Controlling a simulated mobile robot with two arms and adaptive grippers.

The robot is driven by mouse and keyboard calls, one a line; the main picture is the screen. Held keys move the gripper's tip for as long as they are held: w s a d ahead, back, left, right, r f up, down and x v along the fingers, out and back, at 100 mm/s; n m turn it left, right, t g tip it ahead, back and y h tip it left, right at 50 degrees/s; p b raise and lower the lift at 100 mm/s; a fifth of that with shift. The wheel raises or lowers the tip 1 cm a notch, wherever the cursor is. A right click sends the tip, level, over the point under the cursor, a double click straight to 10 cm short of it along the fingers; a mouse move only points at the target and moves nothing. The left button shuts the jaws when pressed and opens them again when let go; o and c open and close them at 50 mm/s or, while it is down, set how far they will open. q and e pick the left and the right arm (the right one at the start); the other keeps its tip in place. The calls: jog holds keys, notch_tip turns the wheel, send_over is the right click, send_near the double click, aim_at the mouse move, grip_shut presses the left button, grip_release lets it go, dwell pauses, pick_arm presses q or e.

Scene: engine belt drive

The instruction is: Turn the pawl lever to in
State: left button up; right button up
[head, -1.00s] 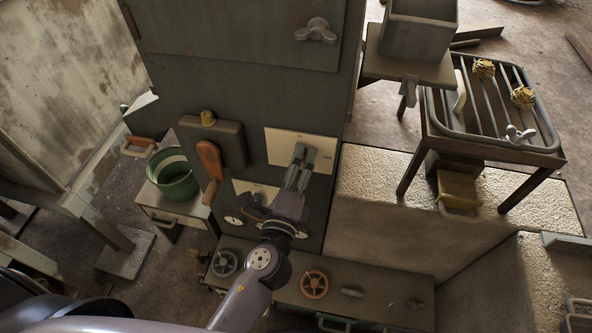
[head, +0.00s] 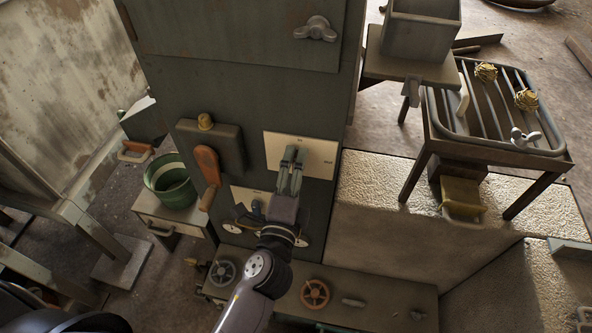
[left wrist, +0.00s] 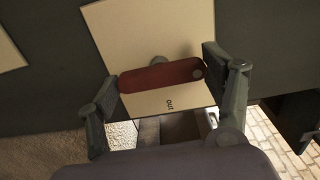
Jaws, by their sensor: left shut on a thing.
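The pawl lever (left wrist: 160,76) is a red bar with rounded ends. In the left wrist view it lies across a cream plate (left wrist: 140,30), with the word "out" printed beside it. My left gripper (head: 291,155) is at this plate (head: 325,150) on the dark green cabinet front. Its fingers are on either side of the lever, at its two ends, and shut on it. In the head view the gripper hides the lever. Small print shows at the plate's top and right, too small to read surely. My right gripper is not in view.
Left of the plate are an orange handle (head: 207,166) on a grey box and a green bucket (head: 171,181). Below is a low bench with an orange handwheel (head: 314,293) and a grey handwheel (head: 222,272). A rack table (head: 436,150) stands at right.

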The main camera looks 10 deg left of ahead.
pick_arm(q)
jog(key=o, duration=1.2)
jog(key=shift+r, duration=0.1)
